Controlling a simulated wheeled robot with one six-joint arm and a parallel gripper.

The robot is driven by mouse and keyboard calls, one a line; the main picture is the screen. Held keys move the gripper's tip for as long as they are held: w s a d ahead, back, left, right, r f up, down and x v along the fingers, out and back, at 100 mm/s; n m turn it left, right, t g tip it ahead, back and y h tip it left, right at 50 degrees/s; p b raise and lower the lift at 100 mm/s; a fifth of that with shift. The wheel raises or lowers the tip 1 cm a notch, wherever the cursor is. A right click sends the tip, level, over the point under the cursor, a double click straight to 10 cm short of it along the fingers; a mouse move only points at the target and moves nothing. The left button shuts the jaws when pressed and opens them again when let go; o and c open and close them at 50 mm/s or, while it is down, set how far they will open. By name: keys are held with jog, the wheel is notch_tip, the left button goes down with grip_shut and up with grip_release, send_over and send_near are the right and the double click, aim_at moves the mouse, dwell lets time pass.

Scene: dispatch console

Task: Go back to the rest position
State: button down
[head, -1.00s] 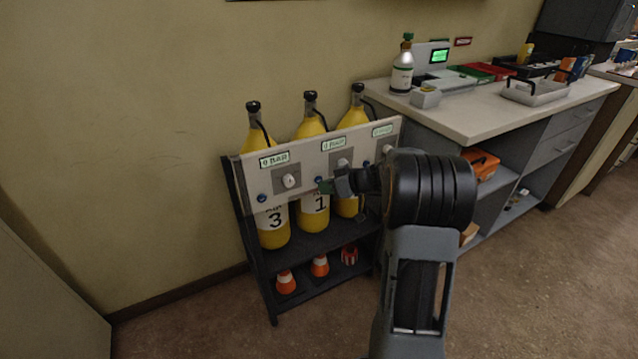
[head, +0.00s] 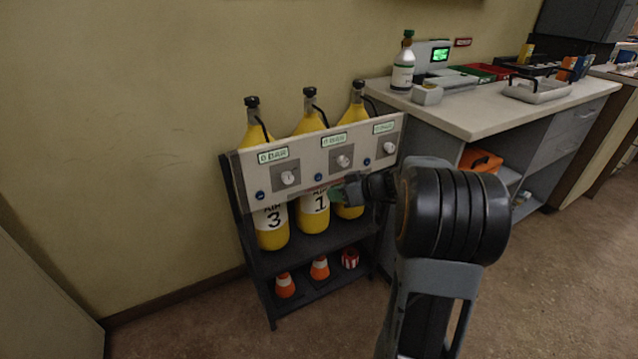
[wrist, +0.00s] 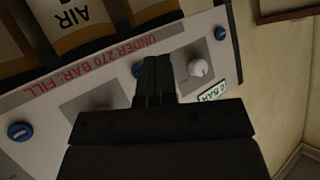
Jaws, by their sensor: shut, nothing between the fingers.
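My gripper (head: 338,193) is in front of the lower part of a pale panel (head: 310,160) on a dark rack, near its middle. The panel carries small displays, white knobs and blue buttons. In the wrist view the gripper's two dark fingers (wrist: 156,80) are together, with nothing seen between them. They point across the panel (wrist: 190,35), with a white knob (wrist: 199,67) to the right of the tips. Whether the fingers touch the panel I cannot tell. Red lettering on the panel reads "UNDER 270 BAR: FILL".
Yellow cylinders (head: 271,235) stand in the rack behind the panel. A counter (head: 470,120) with a white bottle (head: 402,68) and trays stands to the right. Carpet is clear at the front left.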

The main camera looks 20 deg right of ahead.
jog(key=shift+s, duration=0.4)
jog(key=s+a+r+m+g+h+p, duration=0.2)
jog(key=s+a+r+p, duration=0.4)
jog(key=s+r+p, duration=0.4)
jog(key=s+a+r+m+g+h+p, duration=0.3)
jog(key=s+r+p, duration=0.7)
jog(key=r+p, duration=0.7)
jog(key=shift+a+r+m+h+p, duration=0.45)
jog(key=shift+a+h+p, duration=0.55)
jog(key=shift+a+h, duration=0.6)
jog(key=shift+d+f, duration=0.1)
jog(key=shift+d, duration=0.15)
